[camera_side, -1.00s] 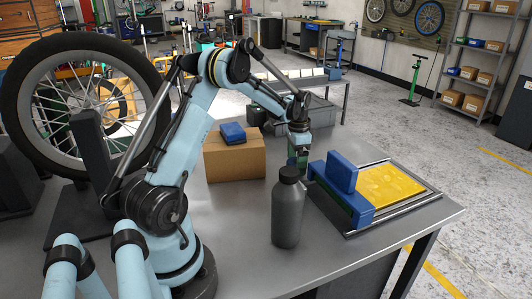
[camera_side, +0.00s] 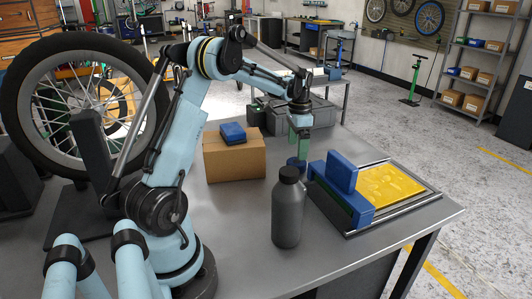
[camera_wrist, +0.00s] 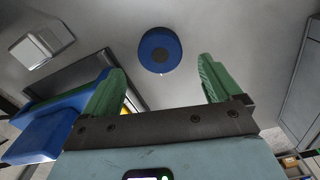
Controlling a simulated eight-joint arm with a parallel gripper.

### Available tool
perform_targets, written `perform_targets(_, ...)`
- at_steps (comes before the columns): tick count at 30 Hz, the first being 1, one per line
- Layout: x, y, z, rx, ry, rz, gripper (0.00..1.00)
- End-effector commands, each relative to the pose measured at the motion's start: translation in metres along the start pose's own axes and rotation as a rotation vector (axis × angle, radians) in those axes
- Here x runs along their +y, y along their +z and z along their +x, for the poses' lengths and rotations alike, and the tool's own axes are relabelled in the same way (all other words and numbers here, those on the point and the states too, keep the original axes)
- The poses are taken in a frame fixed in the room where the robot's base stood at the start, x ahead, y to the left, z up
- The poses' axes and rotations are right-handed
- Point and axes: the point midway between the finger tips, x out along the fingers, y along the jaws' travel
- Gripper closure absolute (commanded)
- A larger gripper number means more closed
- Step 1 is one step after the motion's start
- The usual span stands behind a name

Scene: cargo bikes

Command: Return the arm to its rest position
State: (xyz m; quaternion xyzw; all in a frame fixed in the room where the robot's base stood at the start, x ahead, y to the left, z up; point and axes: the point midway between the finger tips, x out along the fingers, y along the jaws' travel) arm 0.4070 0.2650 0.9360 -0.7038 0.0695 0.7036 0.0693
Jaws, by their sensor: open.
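My gripper (camera_side: 299,148) has green fingers and hangs over the grey workbench (camera_side: 400,232), behind the dark bottle. In the wrist view its two fingers (camera_wrist: 162,68) are wide apart, with nothing held between them. A round blue piece (camera_side: 296,163) stands on the bench just below the fingers. The wrist view shows it from above as a blue disc (camera_wrist: 158,40) with a small dark centre, apart from both fingers. The arm is bent at the elbow and reaches forward over the bench.
A dark bottle (camera_side: 287,212) stands in front of the gripper. A cardboard box (camera_side: 235,160) with a blue block (camera_side: 232,132) on top is to the left. A wheel (camera_side: 30,130) stands far left.

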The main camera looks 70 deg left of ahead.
Motion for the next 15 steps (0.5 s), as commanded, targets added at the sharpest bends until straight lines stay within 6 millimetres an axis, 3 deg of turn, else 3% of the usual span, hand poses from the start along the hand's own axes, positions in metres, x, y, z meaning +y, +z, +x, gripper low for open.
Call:
perform_targets(12,0.0,0.0,-0.064,0.0,0.0,0.0,0.08)
perform_targets(15,0.0,0.0,-0.05,0.0,0.0,0.0,0.08)
